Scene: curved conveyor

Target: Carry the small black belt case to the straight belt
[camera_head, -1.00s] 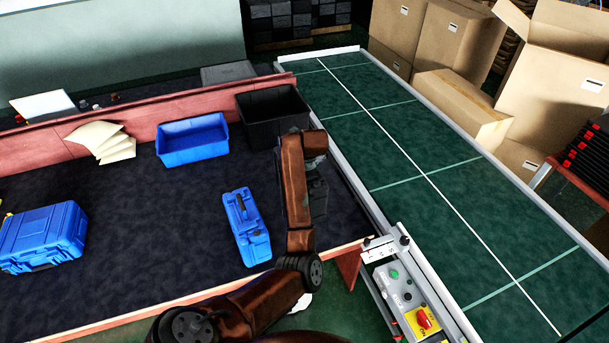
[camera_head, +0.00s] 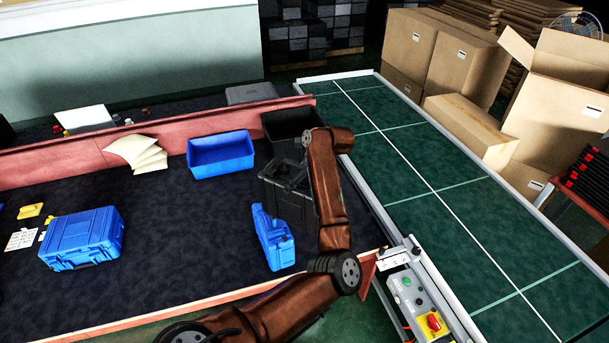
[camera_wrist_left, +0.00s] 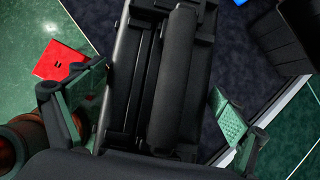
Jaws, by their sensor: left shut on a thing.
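My left gripper (camera_wrist_left: 155,108) is shut on the black case, which fills the middle of the left wrist view (camera_wrist_left: 178,75) between the two finger pads. In the head view the fingers are hidden by the arm and the case. The straight belt (camera_head: 440,185) is green with white lines and runs along the right, apart from the case. My right gripper is out of view.
A blue case (camera_head: 275,245), a blue bin (camera_head: 221,155), a black bin (camera_head: 283,125) and a larger blue case (camera_head: 82,240) stand on the dark table (camera_head: 180,235). A control box (camera_head: 418,298) sits at the belt's near edge. Cardboard boxes (camera_head: 455,55) line its far side. The belt is clear.

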